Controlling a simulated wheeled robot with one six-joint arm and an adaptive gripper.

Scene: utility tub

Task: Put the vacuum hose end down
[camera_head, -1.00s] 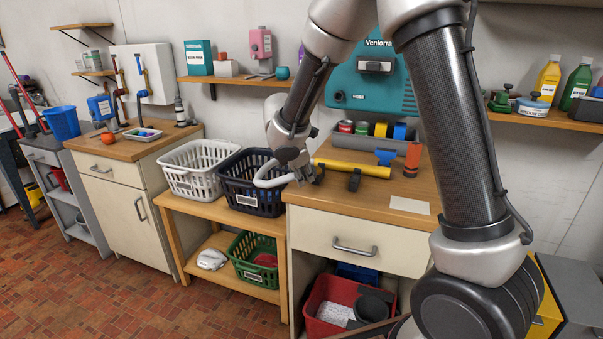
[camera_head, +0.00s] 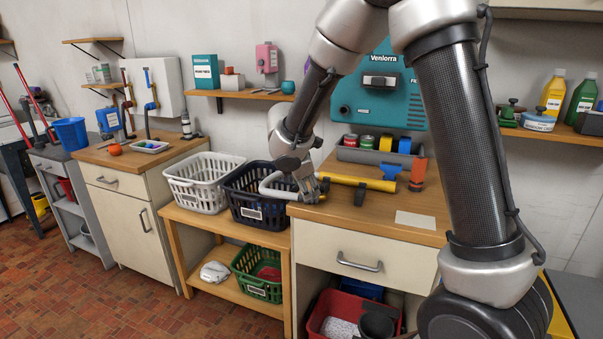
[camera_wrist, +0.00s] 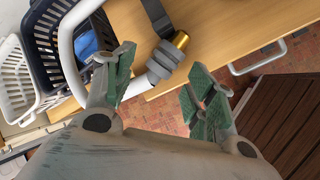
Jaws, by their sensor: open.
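The light grey vacuum hose (camera_head: 272,189) makes a loop over the dark basket at the counter's left edge. In the wrist view the hose (camera_wrist: 68,45) curves down behind one finger. Its end, a grey ribbed cuff (camera_wrist: 160,66) with a brass-coloured tip (camera_wrist: 180,40), appears at the counter's front edge, with a dark strap or bracket beside it. My gripper (camera_wrist: 160,78) is open, and the cuff shows between its spread fingers, with no clear grip on it. In the head view my gripper (camera_head: 314,191) hides most of the hose end. Whether cuff and counter touch is unclear.
A dark basket (camera_head: 245,190) and a white basket (camera_head: 199,184) stand left. The counter's front right is mostly clear.

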